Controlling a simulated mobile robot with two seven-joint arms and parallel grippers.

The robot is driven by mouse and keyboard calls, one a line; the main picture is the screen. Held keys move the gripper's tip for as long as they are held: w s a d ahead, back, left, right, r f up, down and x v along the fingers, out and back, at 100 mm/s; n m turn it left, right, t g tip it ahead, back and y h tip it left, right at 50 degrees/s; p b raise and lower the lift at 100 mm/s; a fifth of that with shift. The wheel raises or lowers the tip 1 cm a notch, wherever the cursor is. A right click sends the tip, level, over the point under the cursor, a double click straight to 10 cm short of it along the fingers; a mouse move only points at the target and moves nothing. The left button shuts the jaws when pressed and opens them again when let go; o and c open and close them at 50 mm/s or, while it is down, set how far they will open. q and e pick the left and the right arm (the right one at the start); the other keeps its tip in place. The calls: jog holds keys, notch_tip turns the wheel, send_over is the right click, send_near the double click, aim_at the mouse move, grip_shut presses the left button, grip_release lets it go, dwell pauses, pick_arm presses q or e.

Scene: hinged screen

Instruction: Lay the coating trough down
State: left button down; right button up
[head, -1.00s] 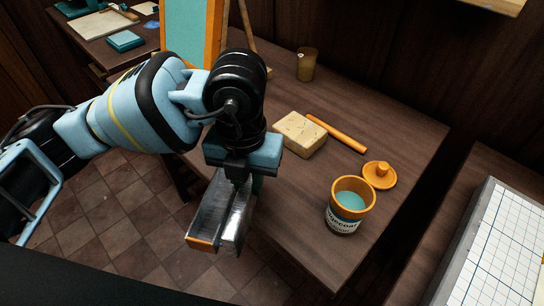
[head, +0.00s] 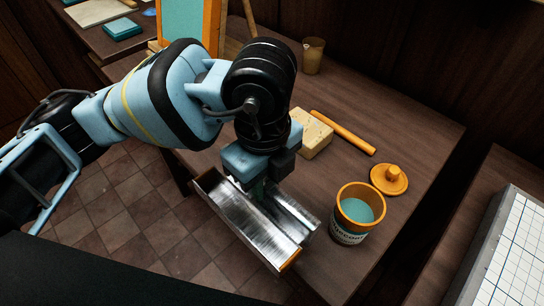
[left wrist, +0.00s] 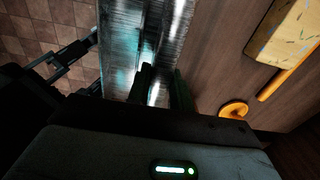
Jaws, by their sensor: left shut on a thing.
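The coating trough (head: 238,215) is a long, shiny metal channel with an orange end piece. It is over the front edge of the wooden table in the head view. My left gripper (head: 258,188) points down and is shut on the trough's wall. In the left wrist view the trough (left wrist: 118,45) runs up from the fingers, with the table beside it. I cannot tell whether its underside touches the table.
On the table (head: 345,175) are an orange-rimmed pot (head: 349,232) of teal liquid, its orange lid (head: 389,180), an orange rod (head: 343,132), a pale block (head: 316,133) and a brown cup (head: 313,55). A teal panel in an orange frame (head: 213,30) stands behind. Tiled floor lies left.

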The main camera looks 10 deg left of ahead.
pick_arm(q)
jog(key=w+f, duration=0.1)
jog(key=w, duration=1.4)
jog(key=shift+w+f, duration=0.15)
jog(key=shift+f, duration=0.05)
jog(key=shift+w+a+f, duration=0.1)
jog(key=shift+w+f, duration=0.05)
jog(key=shift+f, duration=0.75)
jog(key=shift+w+f, duration=0.15)
jog(key=shift+f, duration=0.75)
jog(key=shift+f, duration=0.15)
jog(key=c, duration=1.3)
grip_release()
jog(key=shift+o, duration=0.2)
notch_tip(320, 180, up, 12)
